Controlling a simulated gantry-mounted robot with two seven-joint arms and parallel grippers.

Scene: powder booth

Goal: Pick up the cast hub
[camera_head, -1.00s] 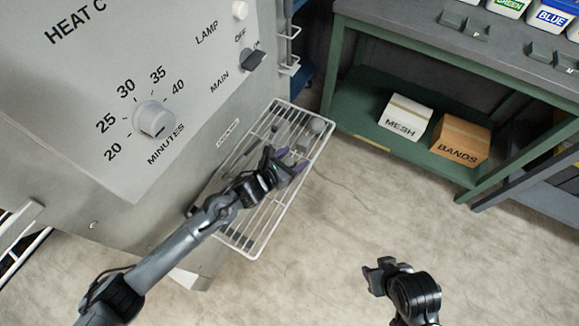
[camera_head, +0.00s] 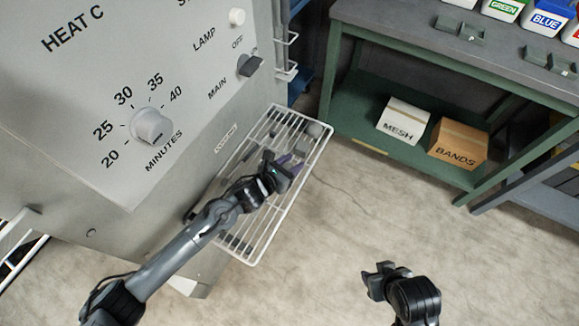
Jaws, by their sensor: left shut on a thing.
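My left gripper (camera_head: 289,168) is over the white wire shelf (camera_head: 262,255) on the side of the grey cabinet. Its purple-tipped fingers are shut on a small grey piece, which I take for the cast hub (camera_head: 299,156). The hand and fingers hide most of it, and I cannot tell whether it is clear of the wires. A grey rounded piece (camera_head: 314,129) sits at the shelf's far corner. My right gripper (camera_head: 374,276) is at the lower right over the floor, away from the shelf. I cannot tell whether its fingers are apart.
The grey cabinet (camera_head: 190,60) with a minutes dial (camera_head: 152,126) and a main switch (camera_head: 249,65) borders the shelf. A green bench (camera_head: 345,95) stands at the right, holding a MESH box (camera_head: 403,120) and a BANDS box (camera_head: 458,144) on its lower shelf. Open floor lies between.

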